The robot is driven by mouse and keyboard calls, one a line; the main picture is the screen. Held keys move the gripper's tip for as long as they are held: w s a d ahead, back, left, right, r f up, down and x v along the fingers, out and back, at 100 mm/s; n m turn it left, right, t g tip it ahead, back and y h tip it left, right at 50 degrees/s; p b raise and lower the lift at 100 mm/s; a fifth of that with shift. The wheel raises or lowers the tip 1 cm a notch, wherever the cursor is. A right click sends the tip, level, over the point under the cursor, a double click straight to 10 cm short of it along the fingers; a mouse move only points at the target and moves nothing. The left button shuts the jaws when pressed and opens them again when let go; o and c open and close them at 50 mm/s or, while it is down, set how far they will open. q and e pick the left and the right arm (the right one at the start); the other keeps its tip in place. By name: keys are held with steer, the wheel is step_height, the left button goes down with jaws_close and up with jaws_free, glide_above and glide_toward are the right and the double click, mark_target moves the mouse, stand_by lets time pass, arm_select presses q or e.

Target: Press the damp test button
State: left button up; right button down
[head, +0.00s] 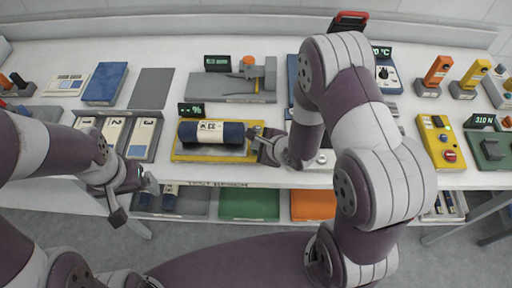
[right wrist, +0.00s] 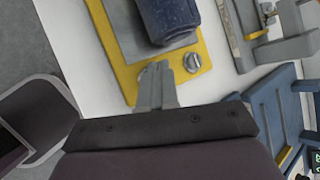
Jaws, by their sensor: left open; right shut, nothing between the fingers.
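A yellow-based tester (head: 183,156) on the bench holds a dark blue roll (head: 235,132) with a pale label; a small display (head: 190,110) reading "- %" stands behind it. In the right wrist view, a silver round button or knob (right wrist: 192,62) sits on the yellow base (right wrist: 128,80) beside the roll (right wrist: 165,20). I cannot read any label on it. My right gripper (head: 257,143) is shut and empty at the tester's right end. Its fingertips (right wrist: 158,68) are over the yellow edge, just left of the silver part; contact is unclear. My left gripper (head: 136,192) is open, in front of the bench.
Three numbered blocks in a grey tray (head: 150,157) stand left of the tester. A grey gauge with an orange knob (head: 249,62) is behind it. A yellow box with a red button (head: 449,156) stands at right. Green and orange bins (head: 248,205) sit below the bench top.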

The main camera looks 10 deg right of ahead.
steer(key=shift+f, duration=0.4)
steer(key=shift+r, duration=0.1)
stand_by(0.4)
steer(key=shift+r+p, duration=0.85)
steer(key=shift+r, duration=0.1)
step_height(320, 180, up, 5)
steer(key=p, duration=0.5)
stand_by(0.5)
